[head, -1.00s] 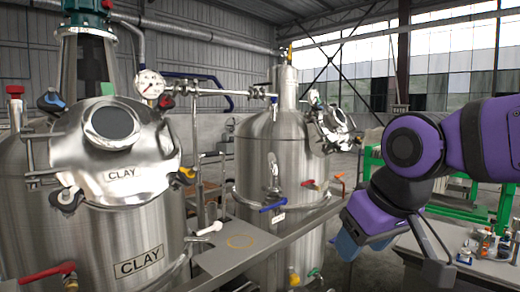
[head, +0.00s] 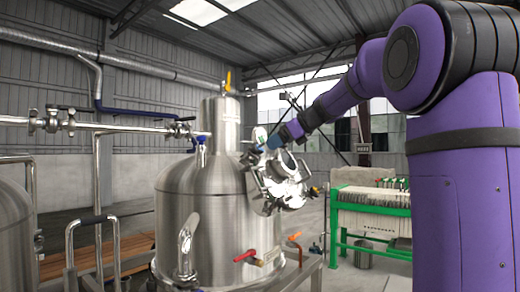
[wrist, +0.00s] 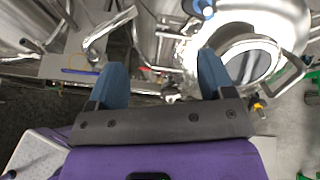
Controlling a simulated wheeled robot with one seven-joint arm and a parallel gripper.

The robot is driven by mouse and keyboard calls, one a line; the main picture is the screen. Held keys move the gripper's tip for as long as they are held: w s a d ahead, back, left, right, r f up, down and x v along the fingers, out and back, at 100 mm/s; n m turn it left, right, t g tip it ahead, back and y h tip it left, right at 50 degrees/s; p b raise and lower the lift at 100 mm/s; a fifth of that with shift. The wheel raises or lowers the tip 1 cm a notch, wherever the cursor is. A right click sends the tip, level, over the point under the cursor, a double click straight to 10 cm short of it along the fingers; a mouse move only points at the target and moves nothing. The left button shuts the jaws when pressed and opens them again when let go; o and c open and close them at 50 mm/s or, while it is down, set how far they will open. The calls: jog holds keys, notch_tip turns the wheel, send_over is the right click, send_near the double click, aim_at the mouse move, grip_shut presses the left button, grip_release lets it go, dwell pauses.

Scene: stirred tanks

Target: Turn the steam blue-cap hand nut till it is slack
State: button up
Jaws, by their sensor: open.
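A blue-capped knob (wrist: 203,8), which looks like the hand nut, shows at the top edge of the wrist view. It sits at the rim of the round steel lid (wrist: 285,35) with a dark sight glass. In the head view the lid (head: 282,180) is on the right side of the middle steel tank (head: 202,205); I cannot pick out the nut there, and no steam label is readable. My gripper (wrist: 162,65) is open and empty, its two blue fingers apart. In the head view my gripper (head: 272,140) is by the top of the lid; contact cannot be told.
A steel pipe (head: 95,126) with clamps runs left of the tank. A red-handled valve (head: 245,256) is low on the tank. A green-framed press (head: 372,215) stands at right. Another tank (head: 12,235) is at the left edge.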

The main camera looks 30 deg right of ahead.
aim_at(260, 148)
jog(key=w+d+r+m+t, duration=0.1)
jog(key=w+d+r+m, duration=0.1)
jog(key=w+d+m, duration=0.15)
jog(key=shift+n, duration=0.25)
jog(key=x, duration=0.9)
jog(key=shift+w+f, duration=0.25)
jog(key=shift+f, duration=0.05)
jog(key=c, duration=0.9)
